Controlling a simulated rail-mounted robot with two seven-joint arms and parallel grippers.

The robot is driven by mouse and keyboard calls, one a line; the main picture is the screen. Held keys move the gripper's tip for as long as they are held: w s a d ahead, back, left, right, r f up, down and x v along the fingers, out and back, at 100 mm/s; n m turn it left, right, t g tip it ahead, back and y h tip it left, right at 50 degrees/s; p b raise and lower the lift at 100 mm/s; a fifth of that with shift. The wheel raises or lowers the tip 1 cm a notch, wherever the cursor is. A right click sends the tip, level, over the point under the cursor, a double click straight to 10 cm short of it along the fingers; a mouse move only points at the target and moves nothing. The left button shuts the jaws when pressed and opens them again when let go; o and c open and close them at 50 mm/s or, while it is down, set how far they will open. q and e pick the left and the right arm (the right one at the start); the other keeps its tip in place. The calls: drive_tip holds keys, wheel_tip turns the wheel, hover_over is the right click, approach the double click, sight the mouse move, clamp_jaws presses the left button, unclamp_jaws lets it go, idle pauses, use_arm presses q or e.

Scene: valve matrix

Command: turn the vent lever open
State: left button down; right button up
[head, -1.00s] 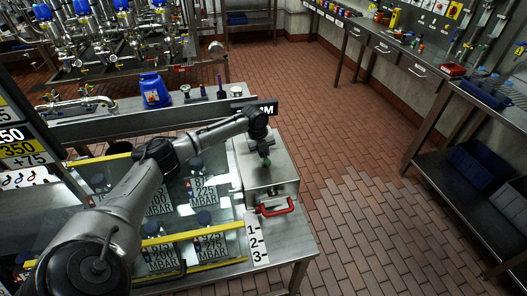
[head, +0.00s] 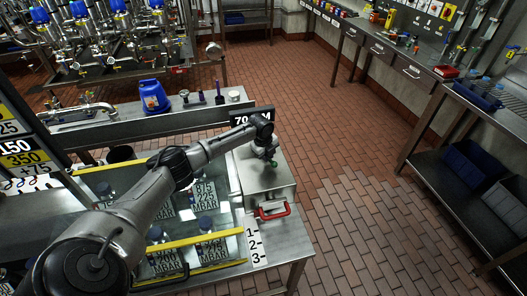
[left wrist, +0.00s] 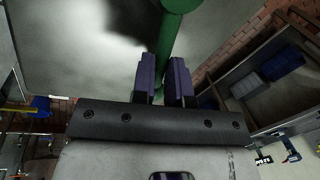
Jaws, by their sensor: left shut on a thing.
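A green lever (head: 273,163) stands on top of a steel box (head: 265,182) at the right end of the bench. I take it for the vent lever. My left gripper (head: 268,153) is over the box, at the lever. In the left wrist view the green lever (left wrist: 166,38) runs between the two purple finger pads of my left gripper (left wrist: 164,75), which is shut on it. My right gripper is not in view.
A red handle (head: 273,212) sticks out of the box front. Left of the box are a glass-topped case with yellow bars (head: 200,238) and number plates. A blue container (head: 153,96) stands on the shelf behind. The brick floor to the right is clear.

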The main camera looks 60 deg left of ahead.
use_arm(q)
drive_tip(key=shift+w+r+n+p, duration=0.2)
drive_tip(key=shift+w+n+p, duration=0.4)
drive_tip(key=shift+n, duration=0.3)
drive_tip(key=shift+w+a+f+n+y, duration=0.1)
drive_tip(key=shift+w+n+y, duration=0.2)
drive_tip(key=shift+w+n, duration=0.5)
drive_tip(key=n, duration=0.1)
drive_tip(key=w+n, duration=0.1)
drive_tip(key=n, duration=0.1)
drive_tip(key=shift+a+f, duration=0.1)
drive_tip(key=shift+a, duration=0.25)
drive_tip(key=n+b, duration=0.1)
drive_tip(key=w+a+n+y, duration=0.1)
drive_tip(key=n, duration=0.1)
drive_tip(key=shift+w+a+f+g+b, duration=0.1)
drive_tip(key=shift+w+a+g+b, duration=0.1)
drive_tip(key=shift+g+b, duration=0.2)
drive_tip(key=shift+w+a+n+b, duration=0.35)
drive_tip(key=shift+a+n+b, duration=0.15)
drive_tip(key=shift+n+b, duration=0.5)
drive_tip(key=shift+a+n, duration=0.1)
drive_tip(key=shift+n, duration=0.3)
drive_tip(key=shift+w+a+g, duration=0.1)
drive_tip(key=shift+g, duration=0.2)
drive_tip(key=c, duration=1.1)
unclamp_jaws()
